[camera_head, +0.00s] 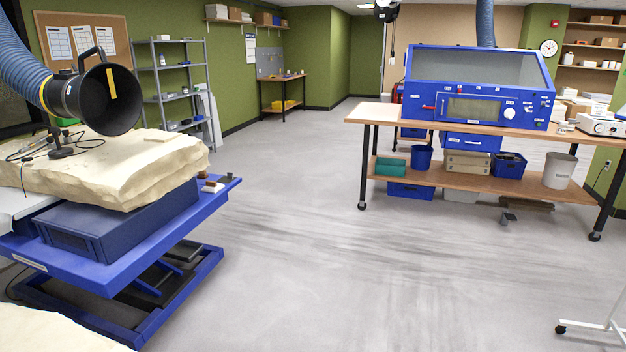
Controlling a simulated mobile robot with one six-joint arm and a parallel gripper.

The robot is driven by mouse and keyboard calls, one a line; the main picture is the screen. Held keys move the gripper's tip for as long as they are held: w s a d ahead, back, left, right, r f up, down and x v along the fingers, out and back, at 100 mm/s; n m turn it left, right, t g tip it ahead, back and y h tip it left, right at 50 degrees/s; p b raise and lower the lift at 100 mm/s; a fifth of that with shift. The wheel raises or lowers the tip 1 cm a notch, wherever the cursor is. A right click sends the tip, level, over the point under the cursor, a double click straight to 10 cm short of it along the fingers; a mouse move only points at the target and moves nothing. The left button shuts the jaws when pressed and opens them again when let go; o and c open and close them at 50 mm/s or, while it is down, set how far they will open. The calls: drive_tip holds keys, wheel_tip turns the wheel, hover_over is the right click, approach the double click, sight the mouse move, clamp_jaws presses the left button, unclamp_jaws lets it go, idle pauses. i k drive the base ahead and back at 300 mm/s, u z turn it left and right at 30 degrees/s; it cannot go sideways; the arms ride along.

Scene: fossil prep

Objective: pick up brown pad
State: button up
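A small dark brown block (203,175), which may be the brown pad, sits on the right end of the blue lift table (222,198), close beside the big pale stone slab. It is too small to make out well. A small whitish piece (212,187) lies just in front of it, and a small dark object (226,177) lies to its right near the table edge. My gripper is not in view.
The pale stone slab (120,165) rests on a dark blue box (120,228) on the lift table. A black extraction hood (95,100) hangs above it. A workbench (375,114) with a blue cabinet (475,85) stands at right. The grey floor (300,240) between is clear.

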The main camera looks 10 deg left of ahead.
sight(201, 174)
drive_tip(key=z, duration=0.2)
drive_tip(key=i, duration=3.85)
drive_tip(key=u, duration=0.4)
drive_tip(key=i, duration=0.8)
drive_tip(key=u, duration=0.4)
drive_tip(key=i, duration=0.8)
drive_tip(key=u, duration=0.9)
drive_tip(key=i, duration=0.6)
drive_tip(key=u, duration=0.15)
